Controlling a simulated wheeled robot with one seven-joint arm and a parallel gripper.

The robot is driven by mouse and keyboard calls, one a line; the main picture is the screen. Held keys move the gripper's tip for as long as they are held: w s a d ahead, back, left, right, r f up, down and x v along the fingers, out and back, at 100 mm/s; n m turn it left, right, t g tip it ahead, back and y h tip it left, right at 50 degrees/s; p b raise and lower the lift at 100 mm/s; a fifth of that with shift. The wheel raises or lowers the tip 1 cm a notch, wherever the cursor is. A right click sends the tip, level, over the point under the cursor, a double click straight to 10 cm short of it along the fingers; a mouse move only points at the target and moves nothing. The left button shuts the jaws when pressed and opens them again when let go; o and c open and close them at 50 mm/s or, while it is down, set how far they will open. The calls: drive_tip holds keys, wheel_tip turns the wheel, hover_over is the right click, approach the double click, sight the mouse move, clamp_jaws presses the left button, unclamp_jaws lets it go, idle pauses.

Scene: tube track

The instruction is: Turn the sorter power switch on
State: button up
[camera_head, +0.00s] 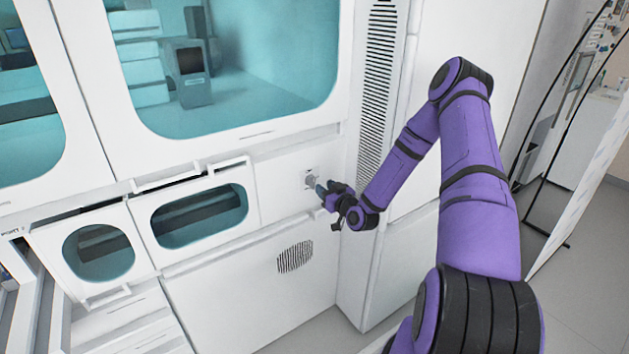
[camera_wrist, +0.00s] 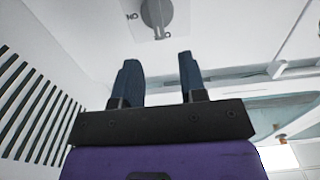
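The power switch (camera_head: 311,180) is a small grey knob on the white front panel of the sorter, right of the lower windows. In the wrist view the knob (camera_wrist: 157,14) is round and grey, with a raised grip, on a light plate with small markings on both sides; its top is cut off by the picture edge. My gripper (camera_head: 322,190) is close in front of the knob. In the wrist view my gripper (camera_wrist: 159,68) has its two dark fingers apart with nothing between them. The fingertips point toward the knob and appear short of it. The exact gap is unclear.
The white sorter cabinet (camera_head: 297,160) has a large teal window (camera_head: 255,65) above and smaller windowed doors (camera_head: 200,213) to the left. A slotted vent (camera_head: 378,75) runs up beside the knob panel. Open floor (camera_head: 590,280) lies to the right.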

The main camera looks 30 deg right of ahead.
sight(314, 178)
drive_tip(key=shift+w+a, duration=0.1)
drive_tip(key=shift+w, duration=3.1)
clamp_jaws()
